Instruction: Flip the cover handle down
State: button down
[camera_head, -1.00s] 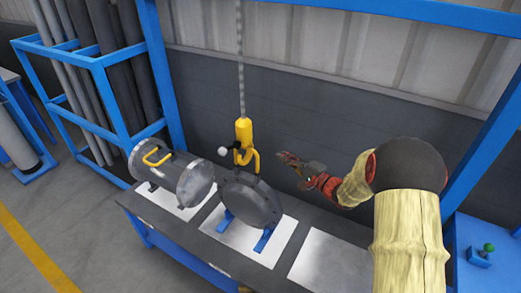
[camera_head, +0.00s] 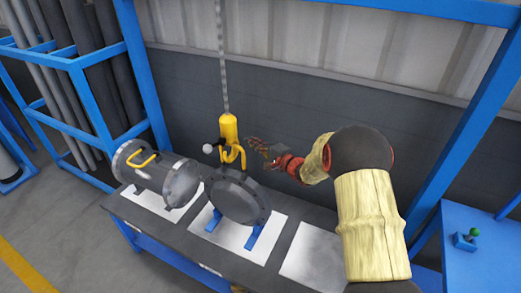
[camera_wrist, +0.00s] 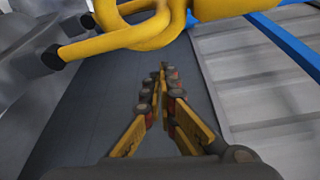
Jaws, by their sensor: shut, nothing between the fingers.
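The dark round cover (camera_head: 238,197) stands upright on blue supports on the bench. Its yellow cover handle (camera_head: 238,160) is raised at the top edge, by the yellow hoist hook (camera_head: 229,130). In the wrist view the handle (camera_wrist: 95,45) runs from a dark end at the left toward the yellow hook ring (camera_wrist: 118,14); whether they touch is unclear. My gripper (camera_head: 253,144) is just right of the hook and handle in the head view. In the wrist view my gripper (camera_wrist: 163,70) has its fingertips together, below and right of the handle, with nothing between them.
The grey flanged shell (camera_head: 157,178) with its own yellow handle (camera_head: 144,159) lies left of the cover. A chain (camera_head: 222,60) holds the hoist. A white ball knob (camera_head: 208,149) sticks out left of it. Blue frame posts stand either side; a bare plate (camera_head: 312,257) is at right.

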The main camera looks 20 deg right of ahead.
jog(key=s+a, duration=0.2)
jog(key=a, duration=0.1)
jog(key=shift+s+r, duration=0.15)
jog(key=shift+r, duration=0.2)
jog(key=shift+b, duration=0.45)
